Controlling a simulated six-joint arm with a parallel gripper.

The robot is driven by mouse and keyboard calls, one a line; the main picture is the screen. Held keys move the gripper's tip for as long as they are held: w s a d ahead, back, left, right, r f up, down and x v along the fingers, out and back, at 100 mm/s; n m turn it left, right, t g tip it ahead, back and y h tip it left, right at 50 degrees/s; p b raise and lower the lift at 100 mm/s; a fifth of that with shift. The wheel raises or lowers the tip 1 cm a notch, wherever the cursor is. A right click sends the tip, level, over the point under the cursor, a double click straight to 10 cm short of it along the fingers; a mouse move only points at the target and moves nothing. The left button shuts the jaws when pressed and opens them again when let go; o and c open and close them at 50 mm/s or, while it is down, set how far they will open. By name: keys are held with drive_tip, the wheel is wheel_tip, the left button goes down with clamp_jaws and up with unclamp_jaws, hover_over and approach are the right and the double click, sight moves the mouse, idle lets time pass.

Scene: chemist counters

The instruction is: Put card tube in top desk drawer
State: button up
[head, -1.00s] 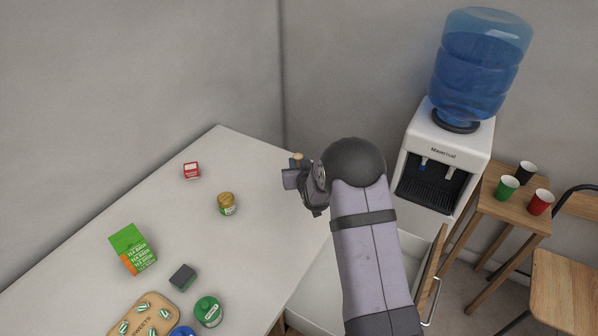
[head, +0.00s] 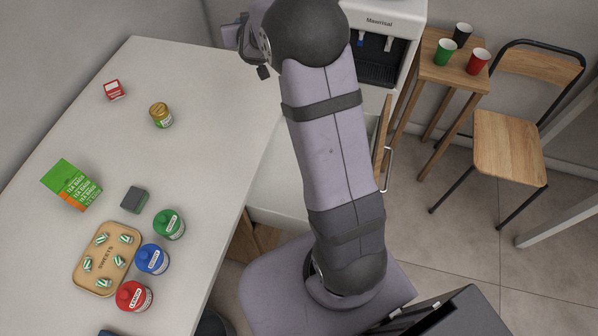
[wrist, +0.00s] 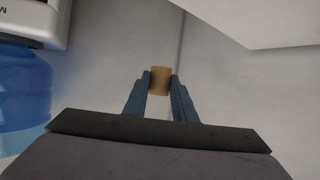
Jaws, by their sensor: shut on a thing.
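The card tube (wrist: 160,81) is a short brown cylinder. My gripper (wrist: 160,78) is shut on it, with one finger on each side, in the wrist view. In the head view my gripper (head: 236,37) is near the top edge, over the far end of the counter, and I cannot make out the tube there. The desk drawer (head: 382,138) is pulled open to the right of the counter, with a wooden front and a metal handle (head: 387,170). My arm hides part of its pale inside.
The white counter (head: 200,90) holds a red box (head: 114,90), a jar (head: 161,115), a green tea box (head: 71,185), a dark block (head: 134,199), several bottles and a sweets board (head: 84,272). A water cooler (head: 385,35), a cup table (head: 436,72) and a chair (head: 510,147) stand right.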

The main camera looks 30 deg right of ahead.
drive_tip(key=s+d+r+m+g+h+b, duration=0.1)
drive_tip(key=s+d+r+m+h+b, duration=0.2)
drive_tip(key=d, duration=0.4)
drive_tip(key=s+d+f+m+g+h+b, duration=0.3)
drive_tip(key=s+d+b, duration=0.2)
drive_tip(key=s+b, duration=0.3)
drive_tip(key=s+d+f+m+g+h+b, duration=0.2)
drive_tip(key=s+d+f+m+g+b, duration=0.25)
drive_tip(key=s, duration=0.65)
drive_tip(key=shift+n+t, duration=0.65)
drive_tip(key=shift+t, duration=0.3)
drive_tip(key=shift+s+d+f+b, duration=0.1)
drive_tip(key=shift+f+b, duration=0.15)
drive_tip(key=shift+f, duration=6.1)
drive_tip(key=shift+w+d+f+b, duration=0.1)
drive_tip(key=shift+d+f+b, duration=0.1)
drive_tip(key=shift+f, duration=6.15)
drive_tip(key=shift+s+d+f+b, duration=0.1)
drive_tip(key=shift+f+b, duration=0.15)
drive_tip(key=shift+f, duration=6.1)
drive_tip(key=shift+f, duration=0.1)
drive_tip(key=shift+f, duration=0.1)
drive_tip(key=o, duration=1)
